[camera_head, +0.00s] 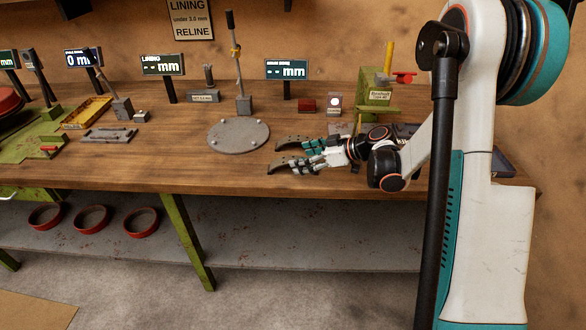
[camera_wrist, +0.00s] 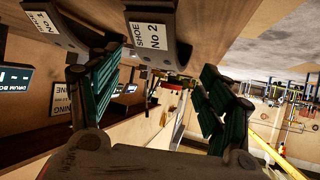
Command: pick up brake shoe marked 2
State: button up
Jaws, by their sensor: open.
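Brake shoe 2 (camera_wrist: 155,38) is a dark curved piece with a white label reading "SHOE No 2", at top centre in the wrist view. Another shoe (camera_wrist: 50,24), labelled No 1, is at upper left. In the head view two dark curved shoes lie on the bench; the nearer one (camera_head: 278,166) appears to be shoe 2. My gripper (camera_head: 308,158) is low over the bench beside them, open. In the wrist view its green-black fingers (camera_wrist: 152,88) are spread, with shoe 2 beyond and between them. I cannot tell whether either finger touches it.
A round grey plate (camera_head: 238,136) lies left of the shoes on the wooden bench (camera_head: 180,170). Behind stand a lever post (camera_head: 243,104), a small red block (camera_head: 306,106) and a green fixture (camera_head: 379,97). Bench space in front of the round plate is clear.

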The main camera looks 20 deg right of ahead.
jog(key=shift+x, duration=0.95)
grip_shut()
jog(key=shift+r, duration=0.15)
